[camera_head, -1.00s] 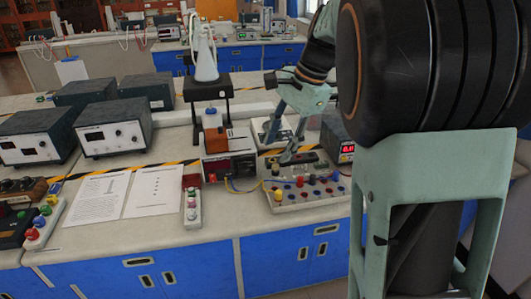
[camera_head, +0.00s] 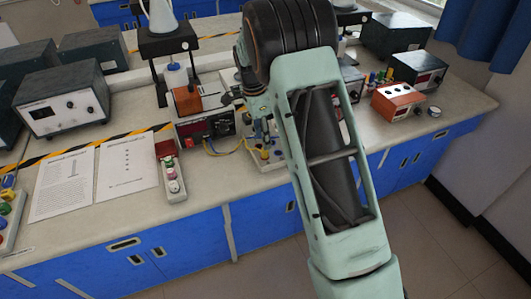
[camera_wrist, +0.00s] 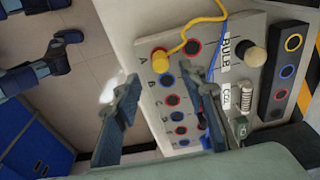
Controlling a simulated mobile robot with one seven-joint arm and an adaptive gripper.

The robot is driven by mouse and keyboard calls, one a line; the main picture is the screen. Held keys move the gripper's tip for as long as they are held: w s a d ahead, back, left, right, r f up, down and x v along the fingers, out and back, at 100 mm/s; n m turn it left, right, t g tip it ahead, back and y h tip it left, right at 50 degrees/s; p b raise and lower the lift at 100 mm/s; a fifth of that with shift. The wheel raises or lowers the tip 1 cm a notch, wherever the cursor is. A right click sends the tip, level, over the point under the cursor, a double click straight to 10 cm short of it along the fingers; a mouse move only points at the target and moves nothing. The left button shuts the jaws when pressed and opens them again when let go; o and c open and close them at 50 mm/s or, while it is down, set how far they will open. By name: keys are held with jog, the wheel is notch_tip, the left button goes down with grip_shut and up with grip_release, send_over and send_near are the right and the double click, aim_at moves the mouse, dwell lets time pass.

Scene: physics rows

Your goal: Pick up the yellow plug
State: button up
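The yellow plug (camera_wrist: 160,61) stands in the top corner socket of the grey plug board (camera_wrist: 228,122) in the wrist view. A yellow wire runs near it. In the head view a small yellow spot, likely the plug (camera_head: 264,155), shows at the board's front edge (camera_head: 272,162), beside my arm. My gripper (camera_wrist: 163,88) is open in the wrist view, with its two fingers apart and nothing between them. The plug lies just beyond the fingertips, between the two fingers in the picture; the remaining distance cannot be told. In the head view my arm hides most of the board.
The board carries a round cream knob (camera_wrist: 256,56), a blue wire and rows of coloured sockets. A red-display meter (camera_head: 207,127) stands left of the board. A small strip of coloured buttons (camera_head: 172,178) and paper sheets (camera_head: 128,165) lie further left. Floor shows beyond the board's edge.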

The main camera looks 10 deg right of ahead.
aim_at(265, 155)
jog(key=f, duration=0.4)
jog(key=f+p, duration=0.1)
jog(key=f, duration=0.1)
jog(key=shift+w+d+f, duration=0.1)
jog(key=shift+d+f, duration=0.15)
jog(key=shift+d, duration=0.15)
jog(key=shift+c, duration=0.2)
grip_shut()
